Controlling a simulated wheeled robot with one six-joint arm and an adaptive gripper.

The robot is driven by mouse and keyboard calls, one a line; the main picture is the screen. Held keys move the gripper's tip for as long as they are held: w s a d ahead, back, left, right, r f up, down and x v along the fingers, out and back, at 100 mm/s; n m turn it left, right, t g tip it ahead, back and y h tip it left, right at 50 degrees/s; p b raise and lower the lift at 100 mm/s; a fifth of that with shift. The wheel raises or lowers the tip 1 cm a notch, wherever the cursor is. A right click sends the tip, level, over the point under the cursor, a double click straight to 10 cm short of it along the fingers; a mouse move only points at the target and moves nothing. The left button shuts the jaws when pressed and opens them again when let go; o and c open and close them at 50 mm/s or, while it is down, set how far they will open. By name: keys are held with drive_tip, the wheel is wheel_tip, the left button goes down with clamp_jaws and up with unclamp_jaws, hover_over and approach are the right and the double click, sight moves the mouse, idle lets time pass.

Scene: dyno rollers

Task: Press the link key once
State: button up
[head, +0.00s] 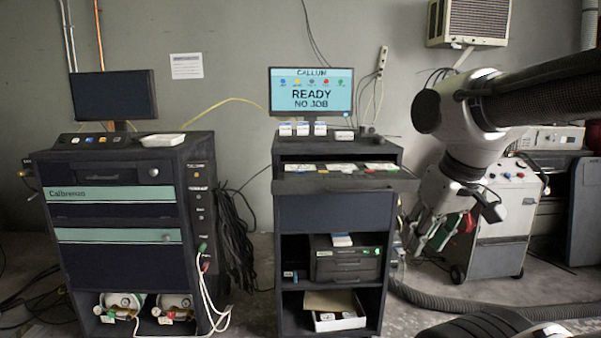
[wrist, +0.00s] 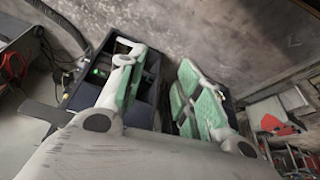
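A row of small coloured keys (head: 96,140) sits on the sloped top panel of the left console (head: 115,205). Their labels are too small to read, so I cannot tell which is the link key. My gripper (head: 430,242) hangs at the right, beside the middle cabinet and far from these keys. In the wrist view my gripper (wrist: 160,68) shows two green-padded fingers spread apart with nothing between them.
The middle cabinet (head: 335,212) has an open drawer (head: 345,186) with cards jutting forward. A white tray (head: 162,140) lies on the left console. Black cables (head: 233,230) hang between the two units. A grey wheeled cart (head: 505,225) and floor hose (head: 450,302) are at right.

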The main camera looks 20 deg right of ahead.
clamp_jaws()
idle(1.1)
